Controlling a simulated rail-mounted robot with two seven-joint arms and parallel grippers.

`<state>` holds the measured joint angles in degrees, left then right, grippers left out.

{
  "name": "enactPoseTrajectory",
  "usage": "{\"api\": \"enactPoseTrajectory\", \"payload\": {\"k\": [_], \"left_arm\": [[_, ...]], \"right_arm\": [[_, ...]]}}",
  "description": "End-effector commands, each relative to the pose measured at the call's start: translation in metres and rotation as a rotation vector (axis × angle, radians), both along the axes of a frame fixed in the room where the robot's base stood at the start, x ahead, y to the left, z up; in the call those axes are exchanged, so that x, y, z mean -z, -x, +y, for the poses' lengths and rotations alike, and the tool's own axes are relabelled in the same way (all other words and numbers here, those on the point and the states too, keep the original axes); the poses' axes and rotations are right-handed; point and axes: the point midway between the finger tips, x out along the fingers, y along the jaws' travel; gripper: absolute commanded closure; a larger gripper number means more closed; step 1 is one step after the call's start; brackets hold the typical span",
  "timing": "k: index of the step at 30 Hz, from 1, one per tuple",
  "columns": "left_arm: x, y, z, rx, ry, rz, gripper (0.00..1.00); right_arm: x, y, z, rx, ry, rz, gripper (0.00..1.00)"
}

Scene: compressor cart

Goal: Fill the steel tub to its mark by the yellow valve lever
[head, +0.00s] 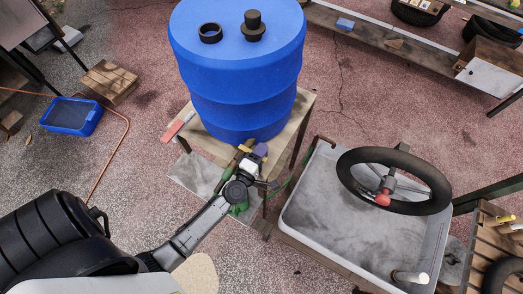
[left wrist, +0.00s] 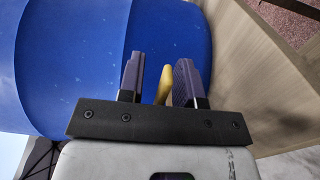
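The blue barrel (head: 240,75) stands on a wooden stand (head: 302,108). The yellow valve lever (head: 244,147) is low on its front; it also shows in the left wrist view (left wrist: 165,82). My left gripper (head: 256,156) is at the lever. In the left wrist view its two purple-grey fingers (left wrist: 160,80) stand apart on either side of the lever, with gaps showing. The steel tub (head: 293,218) stands right of the stand, with a green hose (head: 283,186) near its left edge. I cannot make out its mark or a water level. My right gripper is not in view.
A black-rimmed wheel (head: 421,207) with a red hub part lies over the tub's far right. A blue tray (head: 72,116) and wooden box (head: 109,82) are on the floor at left.

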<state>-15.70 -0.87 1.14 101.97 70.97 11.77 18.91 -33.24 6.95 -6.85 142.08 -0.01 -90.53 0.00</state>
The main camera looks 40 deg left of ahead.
Motion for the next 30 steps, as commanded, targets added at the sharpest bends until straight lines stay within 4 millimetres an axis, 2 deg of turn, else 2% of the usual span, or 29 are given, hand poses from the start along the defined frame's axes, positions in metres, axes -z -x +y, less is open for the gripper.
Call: {"api": "enactPoseTrajectory", "payload": {"k": [8, 18, 30], "left_arm": [[0.0003, -0.0007, 0.0002, 0.0, -0.001, 0.001, 0.68], [0.0003, -0.0005, 0.0002, 0.0, -0.001, 0.001, 1.0], [0.0003, -0.0005, 0.0002, 0.0, -0.001, 0.001, 1.0]], "right_arm": [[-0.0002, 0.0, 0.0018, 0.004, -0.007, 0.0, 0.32], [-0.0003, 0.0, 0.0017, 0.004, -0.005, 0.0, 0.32], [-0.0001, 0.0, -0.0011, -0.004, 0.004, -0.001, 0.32]]}}
